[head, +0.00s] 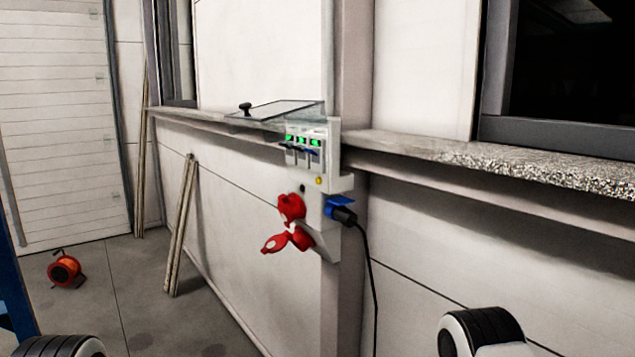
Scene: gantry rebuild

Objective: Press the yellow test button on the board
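The board (338,182) is a light grey panel on the wall pillar in the middle of the head view. The yellow test button (319,181) is a small round spot on its front, below the row of breakers (303,152) with green marks. A clear lid (285,110) with a dark knob (245,107) stands lifted, sticking out from the top of the board, so the breakers are uncovered. Nothing covers the button. Neither gripper shows. Only white and black parts of my arms are at the bottom left and bottom right, well apart from the board.
Red socket covers (290,209) jut out below the button. A blue plug (341,211) with a hanging black cable (371,270) is on the board's right side. Ledges (415,146) run along the wall. Planks (181,225) lean at left; an orange reel (65,270) is on the floor.

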